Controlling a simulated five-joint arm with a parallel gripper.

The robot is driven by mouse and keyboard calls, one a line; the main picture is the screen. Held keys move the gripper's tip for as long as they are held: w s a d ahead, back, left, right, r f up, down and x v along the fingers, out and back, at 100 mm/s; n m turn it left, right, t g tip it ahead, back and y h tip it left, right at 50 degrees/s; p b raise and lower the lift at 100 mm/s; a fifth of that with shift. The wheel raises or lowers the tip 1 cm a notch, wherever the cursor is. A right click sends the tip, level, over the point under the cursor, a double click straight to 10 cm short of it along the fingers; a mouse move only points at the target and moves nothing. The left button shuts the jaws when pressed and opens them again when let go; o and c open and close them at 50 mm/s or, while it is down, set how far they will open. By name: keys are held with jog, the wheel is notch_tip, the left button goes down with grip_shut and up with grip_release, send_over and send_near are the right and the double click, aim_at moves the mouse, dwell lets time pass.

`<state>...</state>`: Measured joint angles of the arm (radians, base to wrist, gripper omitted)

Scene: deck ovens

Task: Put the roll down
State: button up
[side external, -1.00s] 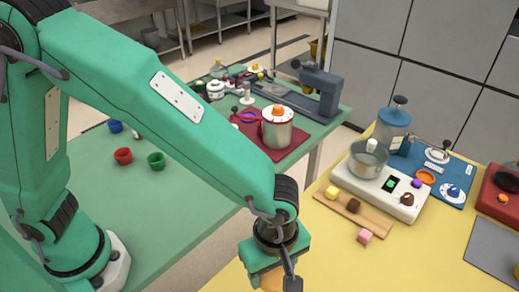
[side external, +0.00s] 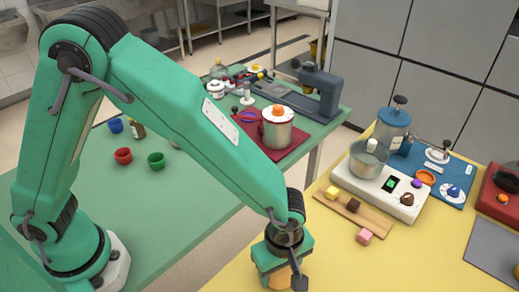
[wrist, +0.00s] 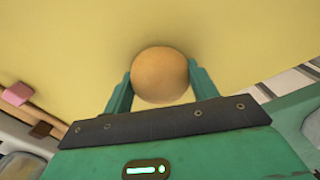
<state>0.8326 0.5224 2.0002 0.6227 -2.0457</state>
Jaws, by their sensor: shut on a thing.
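The roll (wrist: 160,74) is a round, tan-orange ball. In the wrist view it sits between the two green fingers of my gripper (wrist: 159,82), which are shut on its sides. In the side view the roll (side external: 279,278) shows only partly beneath my gripper (side external: 285,281), over the near left part of the yellow table (side external: 340,270). The wrist view shows yellow tabletop behind the roll with soft shading near it. I cannot tell whether the roll touches the table.
A pink cube (side external: 364,237) lies right of my gripper. Behind it are a wooden board (side external: 372,221) with small blocks and a white hotplate (side external: 401,202) with a pot (side external: 367,160). A grey mat (side external: 494,252) lies far right. Yellow surface around my gripper is clear.

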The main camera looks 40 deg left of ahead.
jog(key=shift+f, duration=0.2)
jog(key=o, duration=1)
jog(key=shift+c, duration=0.2)
notch_tip(320, 180, up, 12)
jog(key=shift+r, duration=0.15)
dwell(0.6)
